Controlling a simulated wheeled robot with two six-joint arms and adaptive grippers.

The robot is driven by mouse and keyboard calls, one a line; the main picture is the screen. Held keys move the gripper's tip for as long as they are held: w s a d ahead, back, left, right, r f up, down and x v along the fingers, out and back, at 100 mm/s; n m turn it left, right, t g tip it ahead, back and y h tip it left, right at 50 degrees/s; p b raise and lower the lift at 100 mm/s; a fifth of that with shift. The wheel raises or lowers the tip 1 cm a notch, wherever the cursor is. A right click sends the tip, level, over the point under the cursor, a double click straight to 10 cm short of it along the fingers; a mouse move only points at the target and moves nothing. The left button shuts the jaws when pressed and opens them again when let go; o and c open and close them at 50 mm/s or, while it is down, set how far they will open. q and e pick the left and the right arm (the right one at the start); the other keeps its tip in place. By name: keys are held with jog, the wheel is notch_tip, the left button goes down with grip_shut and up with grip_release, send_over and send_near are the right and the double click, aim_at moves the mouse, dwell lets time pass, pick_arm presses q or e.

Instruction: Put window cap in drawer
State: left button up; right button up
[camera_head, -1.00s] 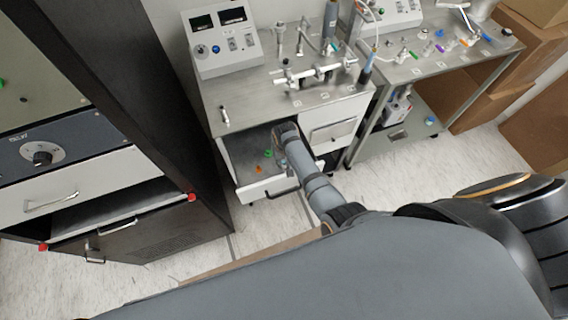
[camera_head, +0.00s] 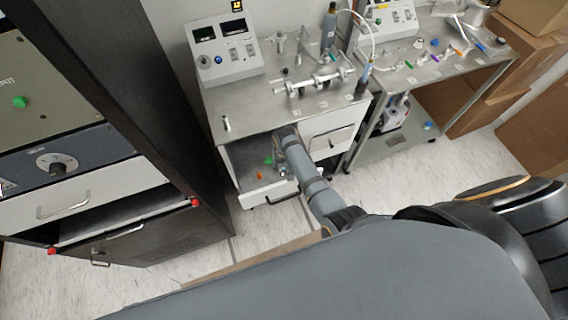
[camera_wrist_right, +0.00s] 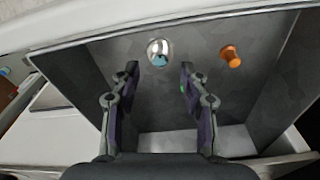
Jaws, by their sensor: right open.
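The open drawer (camera_head: 240,158) is under the left metal bench. My right arm reaches down into it; the right gripper (camera_head: 279,158) is partly hidden behind its own wrist in the head view. In the right wrist view the right gripper (camera_wrist_right: 158,80) is open, with nothing between its fingers. A shiny silver round piece with a bluish middle, which looks like the window cap (camera_wrist_right: 158,50), lies on the drawer floor just beyond the fingertips, apart from them. It is too small to make out surely in the head view. My left gripper is not in view.
An orange piece (camera_wrist_right: 231,57) lies in the drawer right of the fingers; a green piece (camera_head: 268,161) is partly behind a finger in the wrist view. Drawer walls are close around the gripper. A dark cabinet (camera_head: 150,90) stands left; a vacuum assembly (camera_head: 318,82) is on the bench.

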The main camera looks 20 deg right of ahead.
notch_tip(320, 180, up, 4)
jog(key=shift+s+f+p, duration=0.15)
jog(key=shift+f+p, duration=0.05)
jog(key=shift+p, duration=0.7)
jog(key=shift+a+r, duration=0.1)
jog(key=shift+r, duration=0.2)
notch_tip(320, 180, up, 5)
send_over(284, 171)
pick_arm(q)
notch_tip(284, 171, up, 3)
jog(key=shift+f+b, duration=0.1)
jog(key=shift+b, duration=0.3)
pick_arm(e)
jog(key=shift+s+f, duration=0.2)
jog(key=shift+s, duration=0.25)
jog(key=shift+s, duration=0.1)
